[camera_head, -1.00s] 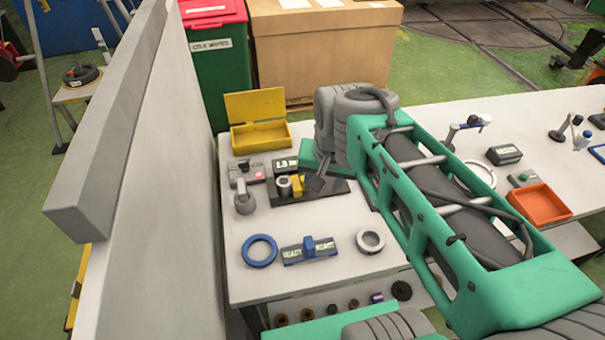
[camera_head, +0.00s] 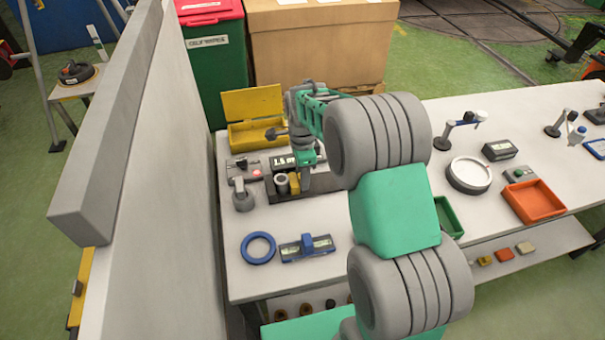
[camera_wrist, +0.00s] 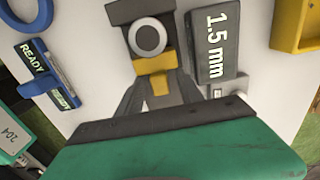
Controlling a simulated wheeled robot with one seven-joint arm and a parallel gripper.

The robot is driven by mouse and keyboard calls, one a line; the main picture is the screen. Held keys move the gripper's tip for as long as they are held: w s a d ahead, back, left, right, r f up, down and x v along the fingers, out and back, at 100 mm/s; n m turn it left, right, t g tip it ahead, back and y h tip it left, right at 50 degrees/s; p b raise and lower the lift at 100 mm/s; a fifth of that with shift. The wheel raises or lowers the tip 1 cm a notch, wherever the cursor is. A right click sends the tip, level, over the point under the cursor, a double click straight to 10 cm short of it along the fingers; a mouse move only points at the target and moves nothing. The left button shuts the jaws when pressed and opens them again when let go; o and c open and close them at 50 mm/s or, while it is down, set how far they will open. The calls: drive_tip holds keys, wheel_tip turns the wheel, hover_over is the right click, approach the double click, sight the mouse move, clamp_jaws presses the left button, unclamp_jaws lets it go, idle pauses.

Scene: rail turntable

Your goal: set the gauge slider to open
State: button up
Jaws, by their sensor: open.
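The gauge has a dark base (camera_head: 273,190) with a pale ring-shaped part (camera_head: 282,183) and a yellow slider block (camera_head: 294,184). In the wrist view the ring (camera_wrist: 148,37) is in front of the yellow slider (camera_wrist: 155,65). A black display (camera_wrist: 213,45) beside them reads 1.5 mm. My gripper (camera_wrist: 156,92) is open, its grey fingers on either side of the slider's narrow near part. I cannot tell whether they touch it. In the head view my gripper (camera_head: 305,180) comes down at the right of the slider. No open marking is legible.
A blue slider on a labelled bar (camera_head: 306,247) and a blue ring (camera_head: 258,248) lie nearer the front edge. A grey lever device (camera_head: 243,190) stands at the left, a yellow open box (camera_head: 255,125) behind. A tall grey wall (camera_head: 140,170) borders the table's left side.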

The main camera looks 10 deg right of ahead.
drive_tip(key=shift+f, duration=0.35)
drive_tip(key=shift+c, duration=0.4)
clamp_jaws()
idle(0.8)
